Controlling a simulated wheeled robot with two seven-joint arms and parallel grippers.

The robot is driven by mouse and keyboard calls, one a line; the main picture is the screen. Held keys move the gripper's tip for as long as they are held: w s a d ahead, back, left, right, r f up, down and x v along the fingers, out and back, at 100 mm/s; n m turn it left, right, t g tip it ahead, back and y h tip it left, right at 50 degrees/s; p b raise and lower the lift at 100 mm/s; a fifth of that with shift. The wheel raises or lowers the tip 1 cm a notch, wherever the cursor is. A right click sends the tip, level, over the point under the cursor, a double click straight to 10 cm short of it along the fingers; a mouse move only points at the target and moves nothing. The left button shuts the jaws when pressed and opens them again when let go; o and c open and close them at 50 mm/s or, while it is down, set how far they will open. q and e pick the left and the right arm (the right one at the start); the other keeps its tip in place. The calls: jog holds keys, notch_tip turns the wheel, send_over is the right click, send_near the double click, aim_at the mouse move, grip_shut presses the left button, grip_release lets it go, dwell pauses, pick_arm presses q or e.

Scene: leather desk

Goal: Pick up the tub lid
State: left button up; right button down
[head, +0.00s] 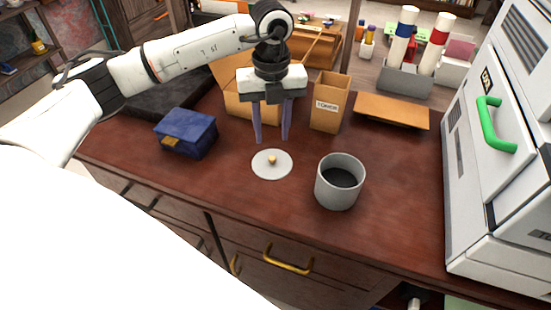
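The tub lid (265,170), a flat light-grey disc with a small tan knob, lies on the brown desk. The grey tub (338,188), an open cylinder with a dark inside, stands to the right of the lid and apart from it. My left gripper (271,140) points down just behind the lid, with its two purple-grey fingers spread apart and nothing between them. Its fingertips appear above or behind the lid's far edge; the exact height is hard to tell. My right gripper is not in view.
A dark blue box (186,133) sits left of the lid. A cardboard box with a label (329,102) and a flat brown box (391,111) stand behind. A white cabinet with a green handle (496,125) bounds the right. The desk (400,200) right of the tub is clear.

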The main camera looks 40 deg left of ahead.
aim_at(272, 158)
pick_arm(q)
notch_tip(272, 158, down, 8)
jog(key=shift+r+p, duration=0.1)
jog(key=shift+p, duration=0.3)
jog(key=shift+c, duration=0.3)
grip_shut()
